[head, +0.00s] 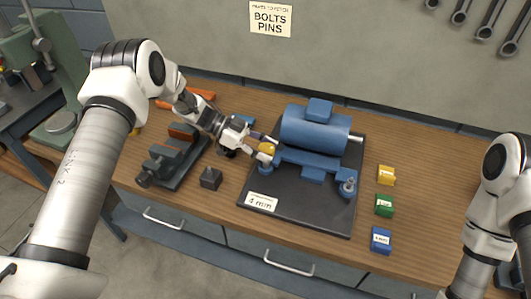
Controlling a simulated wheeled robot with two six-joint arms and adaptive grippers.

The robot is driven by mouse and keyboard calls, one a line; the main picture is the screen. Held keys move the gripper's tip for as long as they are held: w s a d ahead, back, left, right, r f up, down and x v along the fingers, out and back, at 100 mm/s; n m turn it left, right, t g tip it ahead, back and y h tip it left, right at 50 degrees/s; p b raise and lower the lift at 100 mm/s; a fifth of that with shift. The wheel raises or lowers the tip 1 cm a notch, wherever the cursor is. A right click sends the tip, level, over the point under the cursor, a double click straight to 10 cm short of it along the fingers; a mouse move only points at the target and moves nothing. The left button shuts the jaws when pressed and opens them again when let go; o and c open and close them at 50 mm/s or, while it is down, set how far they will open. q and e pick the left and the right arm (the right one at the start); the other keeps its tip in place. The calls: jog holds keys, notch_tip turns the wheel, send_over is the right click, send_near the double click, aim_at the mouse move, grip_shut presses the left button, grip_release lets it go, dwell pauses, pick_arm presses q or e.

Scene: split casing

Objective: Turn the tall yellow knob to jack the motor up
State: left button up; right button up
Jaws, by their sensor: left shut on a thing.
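The tall yellow knob (267,148) stands at the left front corner of the blue motor's mount. My left gripper (264,149) is shut on the knob, with its fingers on either side covering part of it. The blue motor (315,130) lies on its mount on a dark base plate (291,216), its shaft pointing right. A label reading "4 mm" (262,202) sits at the plate's front left. Whether the motor is raised or tilted is too small to tell. My right gripper is outside the view; only part of my right arm shows at the right edge.
Yellow (386,175), green (384,205) and blue (381,240) labelled blocks stand right of the plate. A vise (172,160) and a small dark block (211,178) are at the left. A grey bolt post (348,187) stands at the plate's right front.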

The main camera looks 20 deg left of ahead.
pick_arm(q)
jog(key=shift+d+f+m+g+b, duration=0.1)
jog(key=shift+f+m+g+b, duration=0.4)
jog(key=shift+m+g+b, duration=0.4)
jog(key=shift+s+r, duration=0.1)
jog(key=shift+r, duration=0.1)
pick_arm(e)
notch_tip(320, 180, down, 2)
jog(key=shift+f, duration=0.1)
pick_arm(q)
jog(key=shift+g, duration=0.3)
jog(key=o, duration=1.2)
jog(key=shift+r, duration=0.1)
jog(key=shift+c, duration=0.2)
jog(key=shift+r, duration=0.1)
jog(key=v, duration=1.2)
jog(key=shift+s, duration=0.1)
